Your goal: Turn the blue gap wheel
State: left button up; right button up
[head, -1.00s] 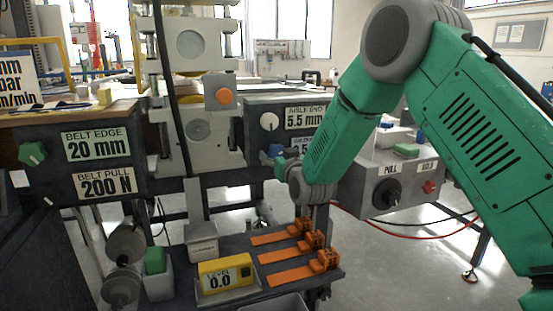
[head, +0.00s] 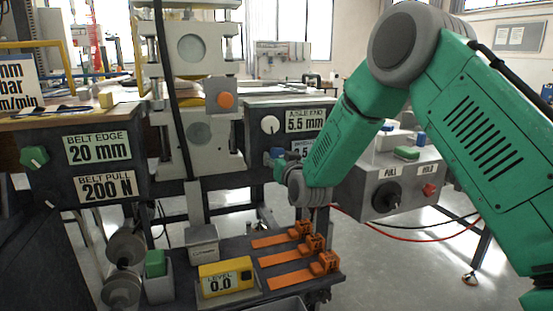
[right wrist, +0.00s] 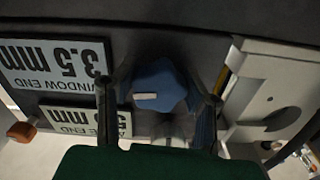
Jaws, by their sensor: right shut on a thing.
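The blue gap wheel (right wrist: 158,85) is a faceted knob with a white pointer mark. It sits on the dark panel between the two fingers of my right gripper (right wrist: 158,102), which are shut on it. In the head view the blue wheel (head: 277,153) is small and partly hidden by my gripper (head: 281,162). Beside the wheel, the window-end plate (right wrist: 55,65) reads 3.5 mm, upside down in the wrist view. The aisle-end plate (head: 305,120) reads 5.5 mm. My left gripper is not in view.
A white knob (head: 270,124) sits just above the blue wheel. A grey box (head: 360,185) with a black knob and red button stands to the right. Orange clamps (head: 318,243) and a yellow level (head: 226,278) lie on the shelf below.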

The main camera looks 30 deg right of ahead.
jog(key=m, duration=0.4)
jog(key=shift+p, duration=0.4)
jog(key=m, duration=0.5)
jog(key=m+b, duration=0.1)
jog(key=m, duration=0.3)
jog(key=shift+a+m+b, duration=0.1)
jog(key=shift+m+b, duration=0.2)
jog(key=m+b, duration=0.2)
jog(key=m, duration=0.2)
jog(key=shift+m, duration=0.3)
jog(key=o, duration=1.2)
jog(key=shift+c, duration=0.2)
